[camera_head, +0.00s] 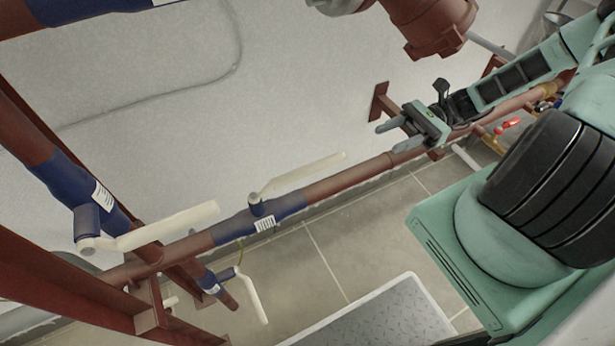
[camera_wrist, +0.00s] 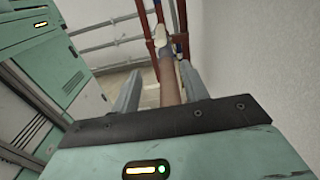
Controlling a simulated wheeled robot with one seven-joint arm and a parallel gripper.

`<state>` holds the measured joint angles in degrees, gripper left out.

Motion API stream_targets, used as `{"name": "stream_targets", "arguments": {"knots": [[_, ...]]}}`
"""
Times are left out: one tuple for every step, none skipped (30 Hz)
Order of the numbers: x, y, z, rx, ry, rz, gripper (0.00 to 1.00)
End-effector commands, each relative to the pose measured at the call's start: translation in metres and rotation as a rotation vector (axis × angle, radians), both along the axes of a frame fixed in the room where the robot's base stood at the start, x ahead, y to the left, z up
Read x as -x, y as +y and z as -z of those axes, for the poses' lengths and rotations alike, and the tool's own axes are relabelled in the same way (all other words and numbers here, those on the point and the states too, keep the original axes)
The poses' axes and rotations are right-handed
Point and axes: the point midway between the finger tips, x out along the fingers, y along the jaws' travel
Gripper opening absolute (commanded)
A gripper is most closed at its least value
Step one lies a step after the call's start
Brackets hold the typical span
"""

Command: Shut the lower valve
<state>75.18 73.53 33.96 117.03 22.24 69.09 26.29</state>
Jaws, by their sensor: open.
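A blue valve body (camera_head: 262,218) sits on the low horizontal red-brown pipe (camera_head: 350,180). Its long white handle (camera_head: 305,174) points up and right, roughly along the pipe. A second blue valve (camera_head: 75,190) with a white handle (camera_head: 165,228) is further left, on a slanting pipe. A small blue-bodied valve with a white handle (camera_head: 252,296) hangs below. My gripper (camera_head: 387,138) is open and empty, up and right of the middle valve and apart from its handle. In the wrist view the pipe runs between the fingers (camera_wrist: 160,68), with a white handle (camera_wrist: 158,36) beyond.
The pale wall (camera_head: 270,80) stands behind the pipes. Red-brown frame beams (camera_head: 60,270) block the left side. A metal plate platform (camera_head: 380,318) lies on the tiled floor at the bottom. A red-handled valve (camera_head: 508,125) is near my arm at the right.

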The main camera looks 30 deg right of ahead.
Motion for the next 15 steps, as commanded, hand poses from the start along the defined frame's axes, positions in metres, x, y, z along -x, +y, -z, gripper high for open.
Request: {"name": "stream_targets", "arguments": {"knots": [[-0.001, 0.003, 0.0, -0.023, 0.015, 0.007, 0.45], [-0.002, 0.005, -0.001, -0.029, 0.021, 0.008, 0.45], [-0.001, 0.007, -0.002, -0.023, 0.018, 0.007, 0.45], [-0.001, 0.009, -0.002, -0.022, 0.018, 0.006, 0.45], [-0.001, 0.012, -0.002, -0.022, 0.017, 0.005, 0.45], [-0.001, 0.017, -0.002, -0.022, 0.017, 0.004, 0.45], [-0.001, 0.022, -0.002, -0.022, 0.016, 0.004, 0.45], [-0.001, 0.027, -0.002, -0.022, 0.016, 0.003, 0.45], [-0.001, 0.035, -0.002, -0.022, 0.016, 0.003, 0.45], [0.0, 0.041, -0.002, -0.023, 0.016, 0.002, 0.45], [-0.001, 0.047, -0.001, -0.023, 0.016, 0.002, 0.45], [-0.001, 0.055, -0.002, -0.022, 0.015, 0.003, 0.45], [0.0, 0.062, -0.002, -0.022, 0.015, 0.002, 0.45], [0.0, 0.068, -0.001, -0.022, 0.015, 0.003, 0.45], [-0.001, 0.077, -0.001, -0.022, 0.014, 0.002, 0.45]]}}
